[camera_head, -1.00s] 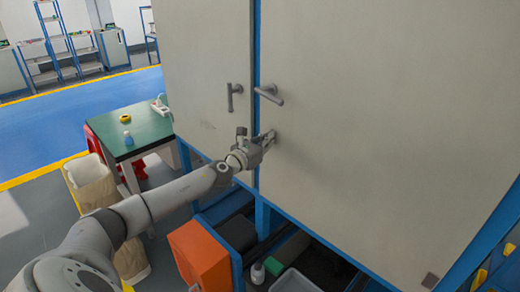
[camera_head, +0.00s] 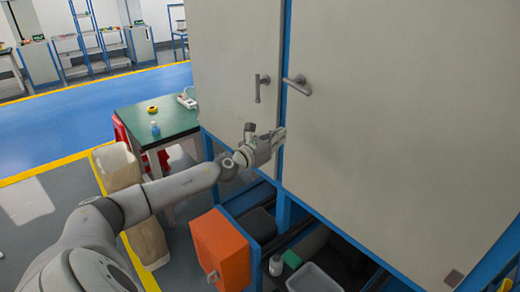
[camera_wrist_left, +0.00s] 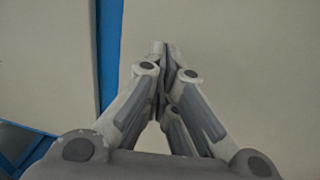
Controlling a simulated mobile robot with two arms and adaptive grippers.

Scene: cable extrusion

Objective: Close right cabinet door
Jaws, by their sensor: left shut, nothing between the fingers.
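The right cabinet door (camera_head: 400,120) is a large pale panel, and it lies nearly flush with the blue frame around it. Its grey handle (camera_head: 297,85) points to the right, near the door's left edge. The left cabinet door (camera_head: 238,65) is shut, with its handle (camera_head: 262,88) hanging down. My left gripper (camera_head: 280,137) is shut and empty, in front of the blue post below the handles. In the left wrist view its fingertips (camera_wrist_left: 163,48) meet over the right door's panel (camera_wrist_left: 240,50); whether they touch it cannot be told. My right gripper is not in view.
An orange box door (camera_head: 220,250) stands open below the cabinet, near my left arm. A green-topped table (camera_head: 135,125) and a tan bin (camera_head: 117,170) stand to the left. Blue floor (camera_head: 80,110) lies open behind them.

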